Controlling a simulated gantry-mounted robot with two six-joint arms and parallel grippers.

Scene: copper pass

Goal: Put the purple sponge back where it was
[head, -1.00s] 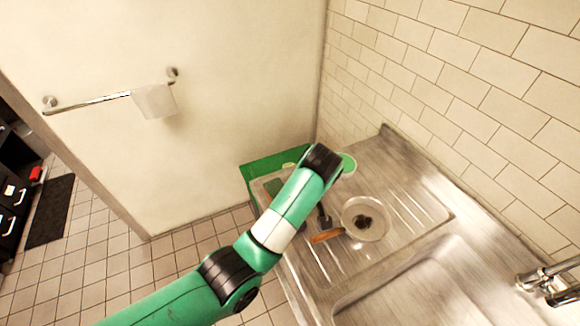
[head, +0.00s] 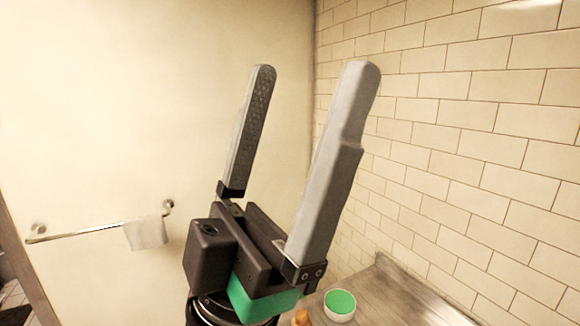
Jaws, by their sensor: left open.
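My left gripper (head: 312,75) fills the middle of the head view, close to the camera. Its two grey fingers point up and stand wide apart, with only the wall showing between them. It is open and empty. No purple sponge shows in this view. The gripper's body hides part of the counter and the corner behind it. My right gripper is not in view.
A small round white dish with a green top (head: 340,303) sits on the metal counter (head: 395,295) at the lower right. A white cloth (head: 146,232) hangs on a wall rail (head: 85,232) at left. A tiled wall (head: 480,150) rises at right.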

